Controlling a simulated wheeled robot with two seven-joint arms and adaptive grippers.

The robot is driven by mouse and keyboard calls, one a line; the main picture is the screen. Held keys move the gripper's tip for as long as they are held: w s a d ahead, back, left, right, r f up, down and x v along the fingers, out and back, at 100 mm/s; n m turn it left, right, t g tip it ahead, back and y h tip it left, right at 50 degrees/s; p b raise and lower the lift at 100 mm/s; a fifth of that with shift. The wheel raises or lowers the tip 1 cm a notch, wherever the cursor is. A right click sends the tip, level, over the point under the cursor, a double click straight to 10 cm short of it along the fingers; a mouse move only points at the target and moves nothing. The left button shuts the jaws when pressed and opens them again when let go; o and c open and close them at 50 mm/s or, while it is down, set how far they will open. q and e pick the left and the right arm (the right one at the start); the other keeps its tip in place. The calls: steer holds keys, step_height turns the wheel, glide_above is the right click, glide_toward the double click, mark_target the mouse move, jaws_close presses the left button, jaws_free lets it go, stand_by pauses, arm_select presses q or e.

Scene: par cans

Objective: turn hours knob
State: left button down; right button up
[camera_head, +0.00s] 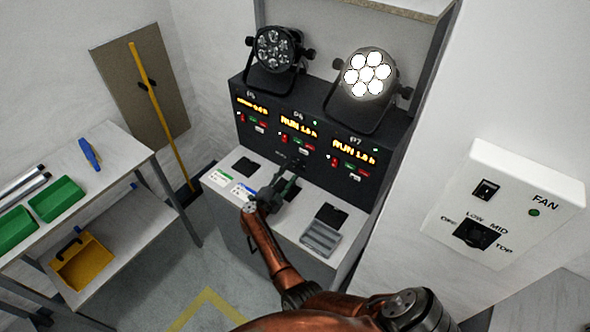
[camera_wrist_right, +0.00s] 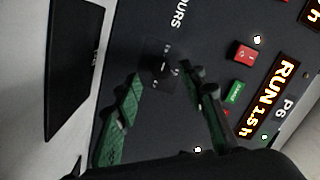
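The hours knob (camera_wrist_right: 160,66) is a small dark knob on the black control panel, under the white HOURS lettering in the right wrist view. My right gripper (camera_wrist_right: 164,82) is open, its two green-padded fingers reaching toward the panel on either side of the knob. I cannot tell whether the fingers touch it. In the head view my right gripper (camera_head: 287,182) is low at the middle of the black panel (camera_head: 262,143), above the bench top. The P6 display (camera_wrist_right: 274,102) reads RUN 1.5 h. My left gripper is not in view.
An unlit par can (camera_head: 275,50) and a lit par can (camera_head: 368,74) stand on the panel. A grey tray (camera_head: 320,238) and dark pads lie on the bench. A FAN box (camera_head: 505,205) is on the right wall. A shelf with green bins (camera_head: 57,199) stands left.

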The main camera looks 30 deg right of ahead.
mark_target(295, 167)
steer(key=shift+x, duration=1.1)
steer(key=shift+w+d, duration=0.25)
steer(key=shift+d, duration=0.15)
jaws_close()
